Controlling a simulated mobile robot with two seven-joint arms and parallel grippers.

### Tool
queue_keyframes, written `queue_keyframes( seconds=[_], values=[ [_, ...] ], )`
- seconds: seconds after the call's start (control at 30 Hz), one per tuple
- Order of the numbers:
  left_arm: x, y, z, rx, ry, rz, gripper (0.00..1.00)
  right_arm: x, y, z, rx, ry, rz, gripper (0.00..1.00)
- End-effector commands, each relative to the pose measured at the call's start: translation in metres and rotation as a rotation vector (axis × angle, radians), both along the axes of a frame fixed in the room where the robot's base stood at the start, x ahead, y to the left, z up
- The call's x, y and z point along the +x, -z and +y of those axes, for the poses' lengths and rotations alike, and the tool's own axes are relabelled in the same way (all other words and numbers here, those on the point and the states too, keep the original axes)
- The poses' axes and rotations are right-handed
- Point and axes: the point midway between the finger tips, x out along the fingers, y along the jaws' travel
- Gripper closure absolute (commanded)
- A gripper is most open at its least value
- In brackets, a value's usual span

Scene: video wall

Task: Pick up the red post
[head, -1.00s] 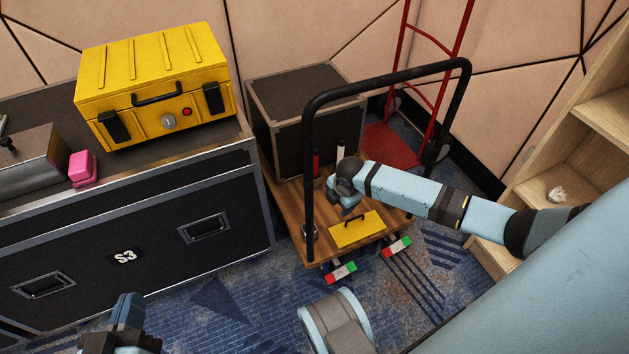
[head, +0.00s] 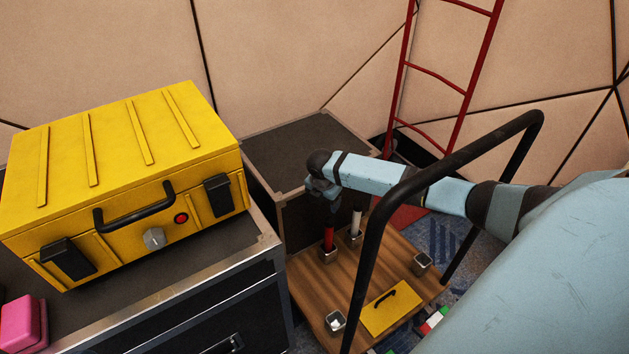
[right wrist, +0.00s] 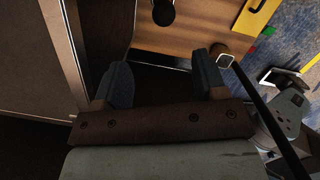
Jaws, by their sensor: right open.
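The red post (head: 328,238) stands upright in a small square metal holder on the wooden deck of the cart (head: 311,281). A white post (head: 355,224) stands upright in a similar holder just right of it. My right gripper (head: 322,192) is above the red post, in front of the dark box, apart from the post and pointing down. In the right wrist view its two fingers (right wrist: 163,78) are spread with nothing seen between them. A dark round thing (right wrist: 163,12) lies beyond them; I cannot tell whether it is a post. My left gripper is out of view.
The cart's black handle (head: 376,240) rises in front of my right arm. A dark box (head: 305,150) stands behind the posts. A yellow plate with a handle (head: 388,306) and two more holders (head: 422,263) are on the deck. A yellow case (head: 125,180) sits at left.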

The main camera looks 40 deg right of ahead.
Motion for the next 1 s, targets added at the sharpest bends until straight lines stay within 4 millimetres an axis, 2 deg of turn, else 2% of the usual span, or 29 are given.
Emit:
queue_keyframes(
  seconds=[0.17,0.4,0.5,0.77,1.0],
  values=[
    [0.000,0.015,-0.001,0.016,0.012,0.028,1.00,0.000,0.022,-0.004,-0.001,-0.001,0.005,0.35],
    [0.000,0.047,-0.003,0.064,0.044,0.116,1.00,0.002,0.069,-0.011,-0.002,0.000,0.005,0.35],
    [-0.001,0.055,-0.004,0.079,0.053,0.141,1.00,0.002,0.080,-0.013,-0.002,-0.001,0.003,0.35],
    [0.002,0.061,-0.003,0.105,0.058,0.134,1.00,0.001,0.095,-0.016,-0.002,-0.002,0.003,0.35],
    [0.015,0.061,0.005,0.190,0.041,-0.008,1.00,-0.003,0.130,-0.025,-0.002,-0.001,0.003,0.35]
  ],
)
